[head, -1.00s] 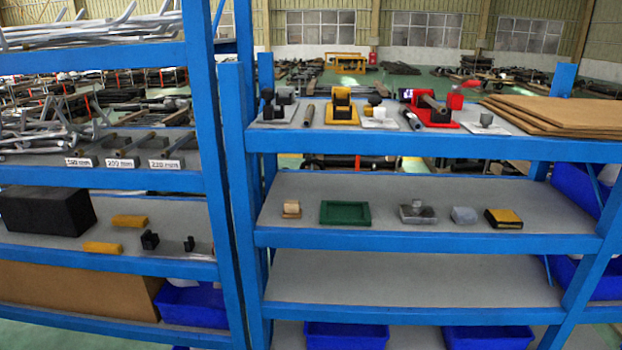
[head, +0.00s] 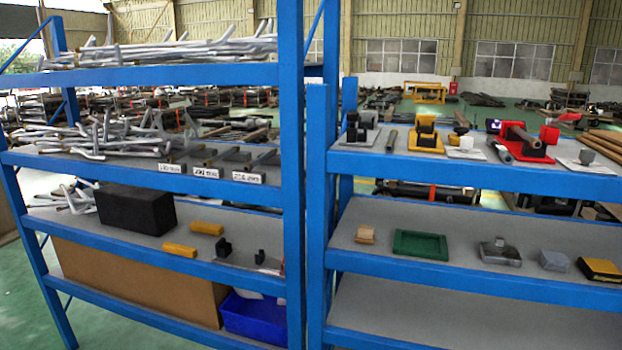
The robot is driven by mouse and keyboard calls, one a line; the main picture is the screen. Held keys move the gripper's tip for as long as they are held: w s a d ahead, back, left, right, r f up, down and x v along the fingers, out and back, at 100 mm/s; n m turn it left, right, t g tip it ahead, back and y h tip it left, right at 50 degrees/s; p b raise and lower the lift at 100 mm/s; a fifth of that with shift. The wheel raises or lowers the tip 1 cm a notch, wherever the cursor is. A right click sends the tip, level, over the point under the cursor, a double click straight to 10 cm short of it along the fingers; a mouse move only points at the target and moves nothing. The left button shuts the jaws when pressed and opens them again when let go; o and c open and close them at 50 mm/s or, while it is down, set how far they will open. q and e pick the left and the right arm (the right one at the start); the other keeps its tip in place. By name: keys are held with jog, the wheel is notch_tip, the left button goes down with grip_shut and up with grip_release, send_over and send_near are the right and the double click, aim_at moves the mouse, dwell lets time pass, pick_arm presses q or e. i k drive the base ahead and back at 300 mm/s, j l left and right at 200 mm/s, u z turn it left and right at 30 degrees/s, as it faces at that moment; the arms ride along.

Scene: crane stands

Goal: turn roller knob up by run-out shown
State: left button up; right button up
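No gripper of mine shows in the head view. A red stand (head: 523,141) with a dark roller and a red part at its right end sits on the top board of the right rack. A small dark display (head: 493,126) stands at its left end; its reading is too small to make out. A yellow stand (head: 427,135) with a black block sits to its left. A dark grey fixture (head: 361,129) on a pale plate is farther left. I cannot tell which part is the roller knob.
Two blue racks stand side by side, parted by blue posts (head: 291,180). The left rack holds metal rods, labelled bars (head: 205,173), a black box (head: 137,209) and yellow blocks. A green tray (head: 421,245) lies on the right rack's middle shelf. Green floor (head: 35,300) is open at lower left.

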aim_at(587, 156)
jog(key=z, duration=1.3)
